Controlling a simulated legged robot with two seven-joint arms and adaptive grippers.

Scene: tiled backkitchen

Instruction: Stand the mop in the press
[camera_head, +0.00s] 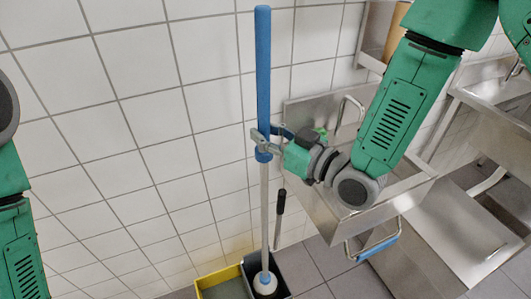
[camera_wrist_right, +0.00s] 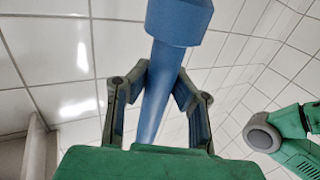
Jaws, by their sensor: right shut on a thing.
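The mop has a long blue grip (camera_head: 263,65), a pale pole (camera_head: 264,205) and a blue-and-white head (camera_head: 265,282). It stands nearly upright in the head view. My right gripper (camera_head: 264,142) is shut on the lower part of the blue grip. In the right wrist view the blue grip (camera_wrist_right: 158,95) passes between the fingers of my right gripper (camera_wrist_right: 160,88). The mop head shows within the outline of the dark press (camera_head: 298,262), which has a black lever (camera_head: 279,205). I cannot tell whether the head touches its floor. My left gripper is out of view.
A yellow-rimmed bucket (camera_head: 206,276) adjoins the press on the left. A steel basin (camera_head: 310,185) with a blue-gripped bar (camera_head: 377,248) is close on the right, behind my right arm. A tiled wall (camera_head: 140,110) stands behind the mop. Grey floor shows at the bottom.

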